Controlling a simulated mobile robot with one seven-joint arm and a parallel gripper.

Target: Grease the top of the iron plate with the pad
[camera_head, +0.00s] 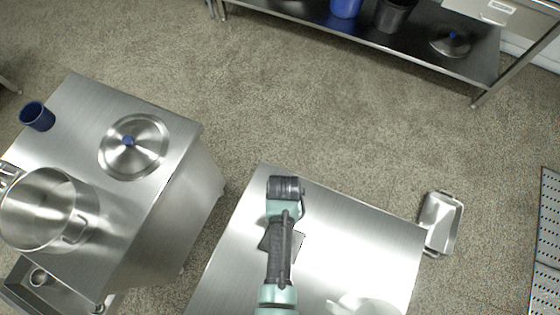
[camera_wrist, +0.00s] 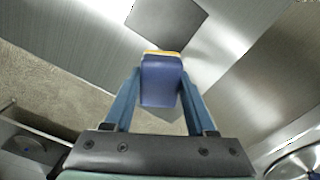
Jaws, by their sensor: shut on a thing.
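The iron plate (camera_head: 297,244) is a flat dark grey square on the steel table, partly hidden under my arm in the head view. In the wrist view the iron plate (camera_wrist: 168,18) lies at the top, its near corner close to the pad. The pad (camera_wrist: 161,82) is a blue block with a yellow far edge. My gripper (camera_wrist: 160,85) is shut on the pad, one blue finger on each side. The pad's yellow face points toward the plate side; I cannot tell whether it touches anything. The fingers and pad are hidden by my arm in the head view.
The steel table (camera_head: 345,220) is mostly clear, with a whitish vessel (camera_head: 365,306) at its front edge. A small steel tray (camera_head: 441,222) is at its right. Left, another steel unit carries a pot (camera_head: 38,212), a lid (camera_head: 134,150) and a blue cup (camera_head: 37,116).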

